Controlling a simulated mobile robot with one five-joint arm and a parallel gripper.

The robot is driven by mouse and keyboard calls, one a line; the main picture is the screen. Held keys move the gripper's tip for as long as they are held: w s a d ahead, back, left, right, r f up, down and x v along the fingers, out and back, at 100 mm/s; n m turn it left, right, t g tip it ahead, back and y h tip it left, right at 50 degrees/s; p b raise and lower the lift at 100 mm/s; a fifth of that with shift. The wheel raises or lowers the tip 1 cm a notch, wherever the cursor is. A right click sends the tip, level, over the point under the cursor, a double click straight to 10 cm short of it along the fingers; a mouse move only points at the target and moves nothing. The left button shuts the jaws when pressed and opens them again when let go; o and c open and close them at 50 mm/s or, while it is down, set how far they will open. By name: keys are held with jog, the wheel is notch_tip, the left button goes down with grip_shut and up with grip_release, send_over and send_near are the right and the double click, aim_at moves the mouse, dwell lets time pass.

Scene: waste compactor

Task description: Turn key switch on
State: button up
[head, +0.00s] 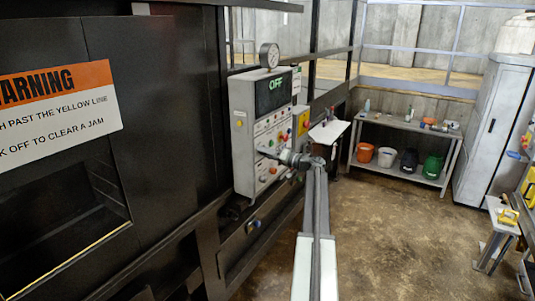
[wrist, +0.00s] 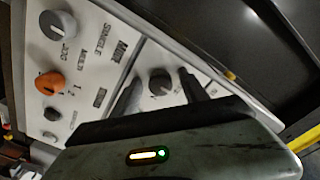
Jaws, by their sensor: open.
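The control panel (head: 243,118) is a pale grey box with a dark display reading OFF in green. My gripper (head: 262,154) is at the panel's lower front in the head view. In the wrist view my gripper (wrist: 159,90) is open, with one dark finger on each side of a small black switch knob (wrist: 160,82), which seems to be the key switch. Whether the fingers touch it, and its label, cannot be told. My gripper's body hides the panel below it.
Beside it on the panel are a grey knob (wrist: 57,25), an orange knob (wrist: 50,83) and a small dark knob (wrist: 52,114). A gauge (head: 269,55) tops the panel.

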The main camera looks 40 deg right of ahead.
grip_shut()
jog(key=shift+m, duration=0.3)
jog(key=m+p, duration=0.1)
jog(key=m, duration=1)
jog(key=shift+s, duration=0.1)
dwell(0.5)
grip_release()
